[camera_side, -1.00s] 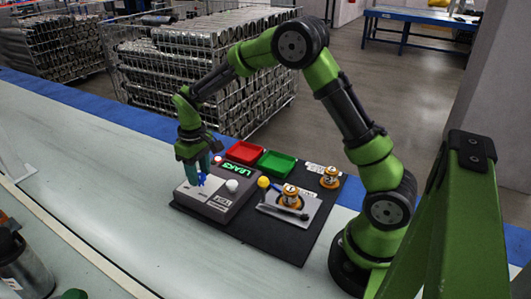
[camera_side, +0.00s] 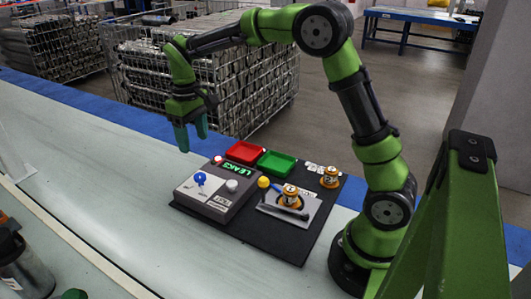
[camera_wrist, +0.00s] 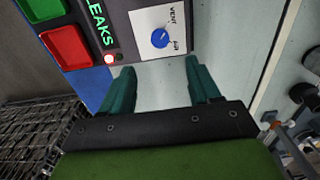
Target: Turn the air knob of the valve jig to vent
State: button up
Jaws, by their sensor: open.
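The valve jig (camera_side: 216,206) is a grey box on a black mat. Its blue air knob (camera_side: 200,178) stands on a white plate near the jig's left end. In the wrist view the knob (camera_wrist: 160,38) sits beside the printed words VENT and AIR; its exact pointer direction is too small to tell for sure. My gripper (camera_side: 193,143) is open and empty, with its teal fingers pointing down. It hangs above and slightly left of the knob, clear of it. In the wrist view the spread fingers (camera_wrist: 160,72) lie below the knob in the picture.
A red tray (camera_side: 245,152) and a green tray (camera_side: 277,163) lie behind the jig, near its LEAKS display. A white knob (camera_side: 231,186), a yellow ball (camera_side: 263,182) and orange-and-white parts (camera_side: 330,177) are to the right.

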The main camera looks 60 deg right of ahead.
notch_tip(320, 180, up, 6)
jog(key=shift+f, duration=0.15)
dwell(0.3)
jog(key=s+a+m+t+y, duration=0.2)
jog(key=s+t, duration=0.5)
jog(key=s, duration=1.5)
jog(key=shift+s+a+r+m, duration=0.2)
jog(key=shift+a+r+m, duration=0.35)
jog(key=shift+m, duration=0.55)
